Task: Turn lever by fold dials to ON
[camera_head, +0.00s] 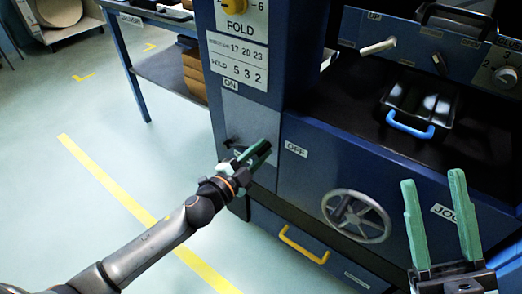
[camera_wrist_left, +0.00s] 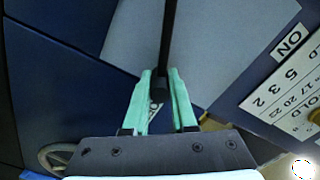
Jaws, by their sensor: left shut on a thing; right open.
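The grey lever plate (camera_head: 243,118) is on the blue machine's front, below the fold card. It has an ON label (camera_head: 231,84) at its top and an OFF label (camera_head: 296,149) to its right. My left gripper (camera_head: 258,152) is at the plate, shut on the black lever, and hides most of it in the head view. In the left wrist view the lever (camera_wrist_left: 168,35) is a dark rod running up from between the green fingers (camera_wrist_left: 160,90). The ON label (camera_wrist_left: 290,44) is to its right there. My right gripper (camera_head: 433,188) is open and empty at the lower right.
A yellow dial (camera_head: 234,6) marked FOLD sits above the number card (camera_head: 238,62). A spoked handwheel (camera_head: 357,216), a yellow drawer handle (camera_head: 304,245) and a blue-handled tray (camera_head: 420,110) are to the right. Clear floor lies left, with a shelf table (camera_head: 160,70) behind.

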